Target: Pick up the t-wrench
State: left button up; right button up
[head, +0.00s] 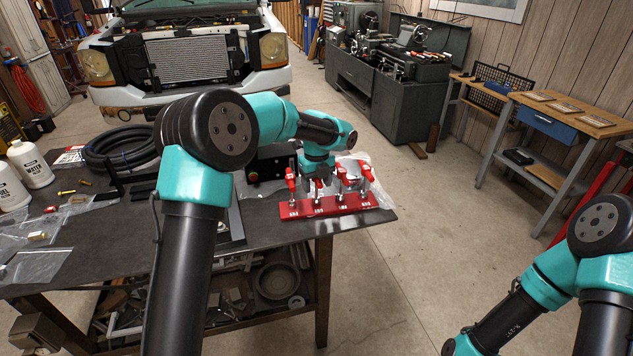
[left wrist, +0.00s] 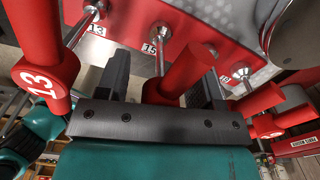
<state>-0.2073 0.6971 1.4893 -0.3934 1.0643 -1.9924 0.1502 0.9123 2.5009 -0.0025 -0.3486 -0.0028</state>
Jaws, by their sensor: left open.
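Several red-handled t-wrenches (head: 366,169) stand upright in a red rack (head: 345,205) at the table's right front corner. My left gripper (head: 317,184) reaches down over the rack among the handles. In the left wrist view, the open jaws (left wrist: 160,78) straddle the red handle (left wrist: 190,72) of the wrench at the label 15. A handle marked 13 (left wrist: 45,85) is just left of the jaws, and another red handle (left wrist: 265,98) is to their right. I cannot tell whether a finger touches the middle handle. My right gripper is out of the picture.
The dark table (head: 275,232) also holds a black coiled hose (head: 118,150), white bottles (head: 30,164), a black box (head: 270,163) and clear bags (head: 35,265). A white pickup (head: 190,60) stands behind.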

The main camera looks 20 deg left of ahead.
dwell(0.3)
pick_arm(q)
jog(key=c, duration=1.1)
jog(key=shift+r, duration=0.1)
jog(key=shift+r, duration=1.65)
jog(key=shift+s+d+r, duration=0.15)
jog(key=shift+s+d, duration=0.05)
jog(key=shift+s, duration=0.45)
jog(key=s+d, duration=0.1)
jog(key=s, duration=0.3)
jog(key=s+d+r, duration=0.1)
jog(key=s, duration=0.4)
jog(key=s+d, duration=0.2)
jog(key=s, duration=0.3)
jog(key=shift+r, duration=0.15)
